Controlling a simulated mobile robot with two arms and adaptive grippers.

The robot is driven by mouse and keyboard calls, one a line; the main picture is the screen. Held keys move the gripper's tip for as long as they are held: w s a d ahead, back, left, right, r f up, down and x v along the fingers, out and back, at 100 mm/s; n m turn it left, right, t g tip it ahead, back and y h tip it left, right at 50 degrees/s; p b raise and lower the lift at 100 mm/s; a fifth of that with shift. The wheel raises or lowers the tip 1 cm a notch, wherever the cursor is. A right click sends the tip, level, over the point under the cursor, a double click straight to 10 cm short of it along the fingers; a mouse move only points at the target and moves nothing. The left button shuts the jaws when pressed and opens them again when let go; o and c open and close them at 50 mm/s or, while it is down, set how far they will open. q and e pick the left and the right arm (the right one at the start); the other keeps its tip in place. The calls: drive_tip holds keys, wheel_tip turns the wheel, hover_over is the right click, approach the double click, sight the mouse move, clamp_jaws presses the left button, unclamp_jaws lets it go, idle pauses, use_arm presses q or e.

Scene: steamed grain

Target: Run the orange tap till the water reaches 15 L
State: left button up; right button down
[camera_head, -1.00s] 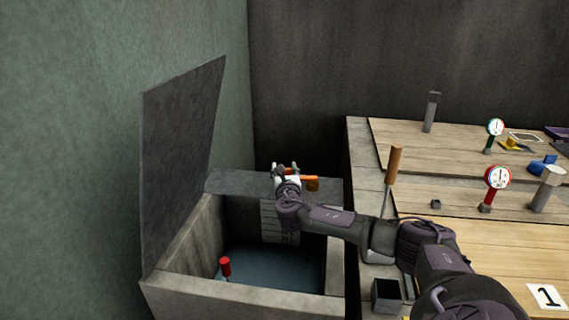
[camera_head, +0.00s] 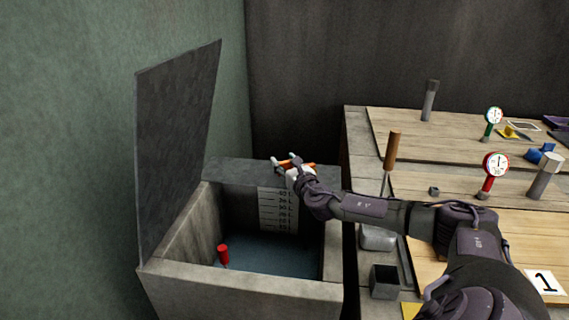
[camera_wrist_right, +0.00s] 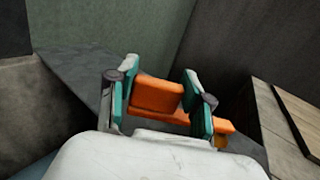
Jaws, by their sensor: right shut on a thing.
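The orange tap (camera_head: 309,166) sits on the back ledge of a stone tank (camera_head: 240,286). My right gripper (camera_head: 281,164) is shut on the tap. In the right wrist view the orange tap (camera_wrist_right: 157,94) lies between the two teal-padded fingers of the gripper (camera_wrist_right: 155,92). Blue-grey water (camera_head: 270,258) covers the tank floor. A white scale (camera_head: 277,209) with dark marks stands on the tank's back inner wall. Its numbers are too small to read. A red float-like piece (camera_head: 223,253) stands at the left in the water. My left gripper is not in view.
A dark slab lid (camera_head: 178,150) stands raised at the tank's left. To the right, a wooden bench (camera_head: 470,225) carries a red-rimmed gauge (camera_head: 495,164), a green gauge (camera_head: 493,116) and a wooden-handled lever (camera_head: 393,150). My right arm passes over the tank's right edge.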

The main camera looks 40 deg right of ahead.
drive_tip(key=shift+c, duration=2.2)
unclamp_jaws()
drive_tip(key=v, duration=1.2)
